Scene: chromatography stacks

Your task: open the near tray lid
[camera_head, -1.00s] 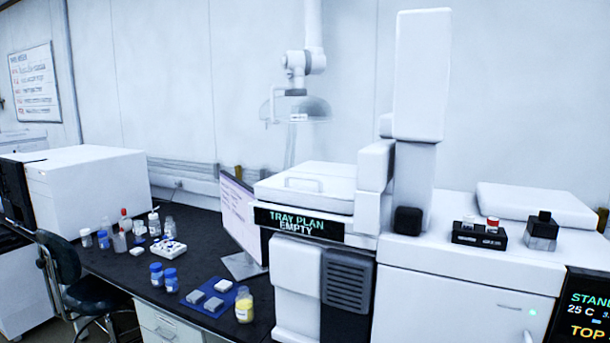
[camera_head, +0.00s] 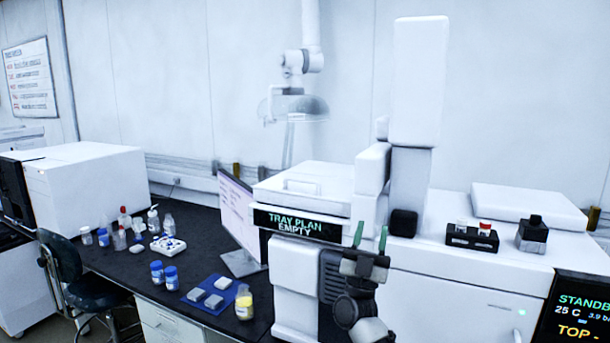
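The near tray lid (camera_head: 303,178) is a flat white cover with a raised bar handle (camera_head: 302,186) on top. It lies shut on the white instrument, above a dark display (camera_head: 296,224) reading "TRAY PLAN EMPTY". My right gripper (camera_head: 370,237) has come up in front of the instrument, to the right of the display and lower than the lid. Its two green-tipped fingers point up and stand apart, with nothing between them. It is clear of the lid handle. My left gripper is not in the picture.
A white tower (camera_head: 412,120) with a jutting head rises right of the lid. A monitor (camera_head: 238,215) stands close left. Bottles and a blue mat (camera_head: 212,293) occupy the bench.

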